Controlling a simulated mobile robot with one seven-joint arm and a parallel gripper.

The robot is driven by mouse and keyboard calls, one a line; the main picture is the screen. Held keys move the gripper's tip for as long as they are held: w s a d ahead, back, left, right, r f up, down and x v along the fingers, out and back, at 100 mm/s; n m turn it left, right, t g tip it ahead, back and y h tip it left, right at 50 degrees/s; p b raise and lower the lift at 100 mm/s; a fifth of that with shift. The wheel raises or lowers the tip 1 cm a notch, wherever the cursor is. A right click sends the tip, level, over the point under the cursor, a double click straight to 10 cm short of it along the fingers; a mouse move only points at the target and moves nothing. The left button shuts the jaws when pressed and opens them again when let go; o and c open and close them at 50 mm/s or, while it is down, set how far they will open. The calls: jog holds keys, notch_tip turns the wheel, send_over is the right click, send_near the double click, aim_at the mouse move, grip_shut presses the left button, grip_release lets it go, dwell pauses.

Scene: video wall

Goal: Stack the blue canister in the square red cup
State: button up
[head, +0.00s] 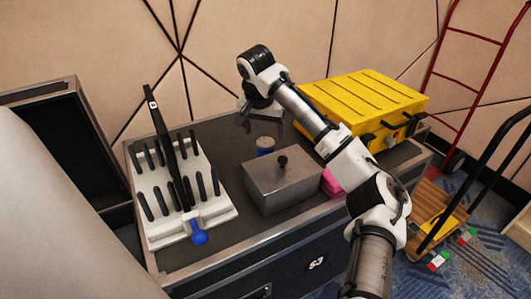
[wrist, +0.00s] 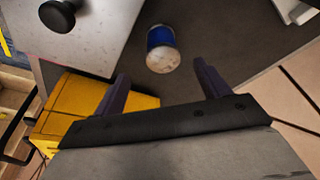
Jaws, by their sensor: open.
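The blue canister (head: 265,148), a small blue cylinder with a pale top, stands on the dark case top behind the grey metal box. In the wrist view the canister (wrist: 161,52) lies just beyond and between my fingertips, apart from them. My gripper (head: 259,127) is open and empty, above and close to the canister; its two dark fingers also show in the wrist view (wrist: 160,77). A pinkish-red object (head: 331,184) sits at the right of the metal box, partly hidden by the box and my arm. I cannot tell if it is the square red cup.
The grey metal box (head: 285,184) with a black knob stands in front of the canister. A white rack (head: 160,229) with black pegs and a blue-ended tool (head: 199,236) is at left. A yellow case (head: 365,103) is behind my arm.

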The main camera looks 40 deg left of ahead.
aim_at(265, 142)
jog(key=x, duration=0.7)
jog(key=shift+w+a, duration=0.15)
jog(key=shift+a, duration=0.05)
jog(key=shift+c, duration=0.4)
jog(key=c, duration=1.1)
jog(key=shift+c, duration=0.2)
jog(key=shift+r, duration=0.15)
